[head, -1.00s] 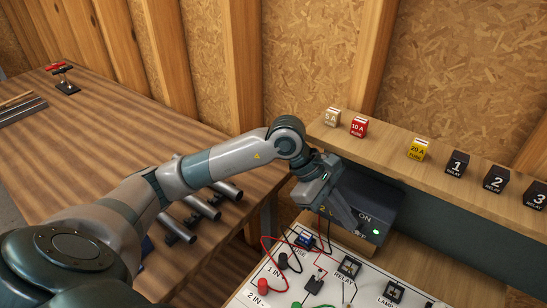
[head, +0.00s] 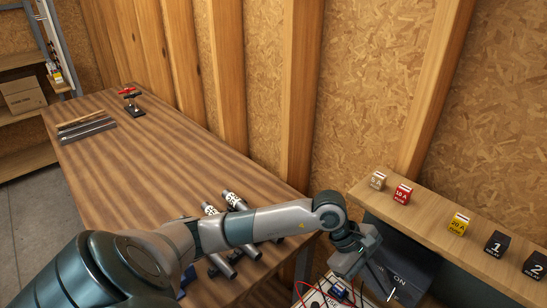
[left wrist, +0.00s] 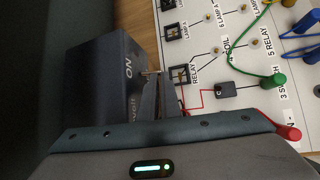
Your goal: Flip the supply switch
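The dark supply box (head: 412,276) stands under the shelf in the head view, with "ON" lettering on it. It also shows in the left wrist view (left wrist: 100,80). My right gripper is not in view.
The white circuit board (left wrist: 215,60) with wires and plugs lies beside the box. Fuse and relay blocks, including a red fuse (head: 403,194), line the shelf above. A wooden table (head: 150,160) with metal tubes (head: 235,200) is at left.

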